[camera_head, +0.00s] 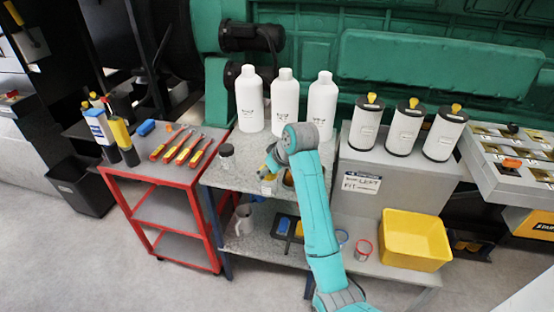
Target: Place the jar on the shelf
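A small jar with a dark lid (227,156) stands upright on the grey top of the middle shelf unit (245,180). A second, open-looking container with a red rim (363,249) stands on the low shelf at right; I cannot tell which one is the task's jar. My teal arm crosses the middle of the view. My gripper (268,172) seems to be at the arm's far end, low over the unit's top, right of the dark-lidded jar and apart from it. The wrist and arm hide much of it, so its fingers and any held thing are unclear.
Three white bottles (285,100) stand behind. Three white canisters (405,128) stand on the right cabinet. A grey mug (243,219) sits on the lower shelf, and a yellow bin (414,240) stands at right.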

